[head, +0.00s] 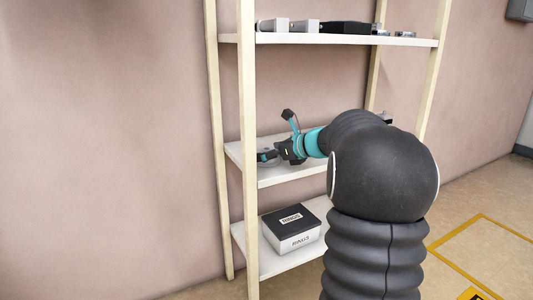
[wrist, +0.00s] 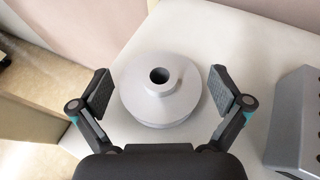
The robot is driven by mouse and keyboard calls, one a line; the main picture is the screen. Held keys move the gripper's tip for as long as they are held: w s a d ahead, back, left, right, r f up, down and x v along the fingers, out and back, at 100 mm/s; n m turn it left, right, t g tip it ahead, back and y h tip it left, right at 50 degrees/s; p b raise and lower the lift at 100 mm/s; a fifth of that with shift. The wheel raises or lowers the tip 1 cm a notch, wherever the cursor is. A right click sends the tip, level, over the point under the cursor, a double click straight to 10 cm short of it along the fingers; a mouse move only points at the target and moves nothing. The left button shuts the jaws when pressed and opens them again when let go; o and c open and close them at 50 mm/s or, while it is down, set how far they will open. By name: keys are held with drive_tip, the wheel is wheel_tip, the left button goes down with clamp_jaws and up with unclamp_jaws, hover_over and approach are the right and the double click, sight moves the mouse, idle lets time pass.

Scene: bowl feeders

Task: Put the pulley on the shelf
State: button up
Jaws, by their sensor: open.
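The pulley (wrist: 165,100) is a light grey stepped disc with a dark central hole. In the wrist view it sits on the white shelf (wrist: 233,43) near its left edge, between the two fingers. My gripper (wrist: 159,97) is open, with one finger on each side of the pulley and small gaps to it. In the head view my gripper (head: 268,155) is over the middle level of the white shelf unit (head: 280,172), and the pulley is mostly hidden behind it.
The top shelf (head: 400,42) holds several small parts. A black and white box (head: 292,228) is on the bottom shelf. A shelf post (head: 247,130) stands left of my gripper.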

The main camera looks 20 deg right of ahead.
drive_tip(key=p+v, duration=0.1)
drive_tip(key=v, duration=1)
drive_tip(key=shift+s+d+r, duration=0.1)
drive_tip(key=shift+s+r, duration=0.05)
drive_tip(key=shift+s, duration=0.1)
